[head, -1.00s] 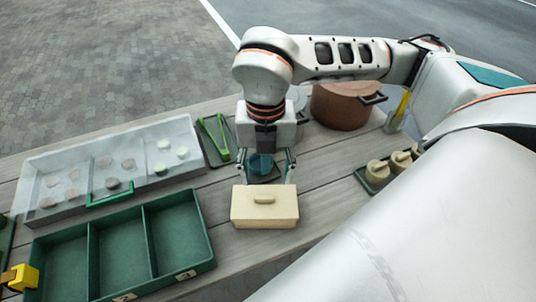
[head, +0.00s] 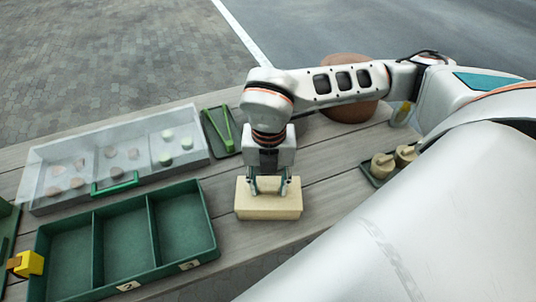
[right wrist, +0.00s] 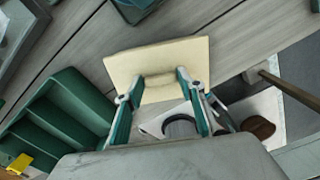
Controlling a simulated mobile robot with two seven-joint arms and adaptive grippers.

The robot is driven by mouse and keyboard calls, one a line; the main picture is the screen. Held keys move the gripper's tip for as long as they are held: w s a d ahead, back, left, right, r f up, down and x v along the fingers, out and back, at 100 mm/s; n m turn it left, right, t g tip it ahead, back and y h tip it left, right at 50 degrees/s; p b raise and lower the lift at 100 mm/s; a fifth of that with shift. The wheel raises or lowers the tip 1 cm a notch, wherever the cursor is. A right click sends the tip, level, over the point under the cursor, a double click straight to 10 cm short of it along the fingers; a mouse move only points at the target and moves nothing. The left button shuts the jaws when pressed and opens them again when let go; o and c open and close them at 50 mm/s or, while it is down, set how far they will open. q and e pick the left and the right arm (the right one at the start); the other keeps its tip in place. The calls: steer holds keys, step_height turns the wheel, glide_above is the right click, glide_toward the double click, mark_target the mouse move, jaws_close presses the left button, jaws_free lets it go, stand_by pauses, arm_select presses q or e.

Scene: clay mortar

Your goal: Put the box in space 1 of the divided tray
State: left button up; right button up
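The cream box (head: 268,207) sits on the table, right of the divided tray; it also shows in the right wrist view (right wrist: 118,66). My right gripper (head: 269,189) is above it, pointing down. Its two fingers (right wrist: 162,88) stand at opposite ends of the small handle on the lid and appear shut on it. The green divided tray (head: 150,276) has three empty compartments. Labels 2 and 3 show on its front rim; the label of the leftmost compartment is not readable. My left gripper is not in view.
A clear-lidded case (head: 60,206) with small pieces stands behind the tray. A yellow block-like piece (head: 30,263) is at the tray's left end. Green tongs (head: 229,128) lie behind, a brown pot (head: 350,110) back right, and lidded jars (head: 383,164) right.

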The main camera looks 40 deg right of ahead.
steer(key=c, duration=0.6)
steer(key=shift+o, duration=0.2)
step_height(320, 180, up, 20)
steer(key=p, duration=0.1)
steer(key=shift+p, duration=0.3)
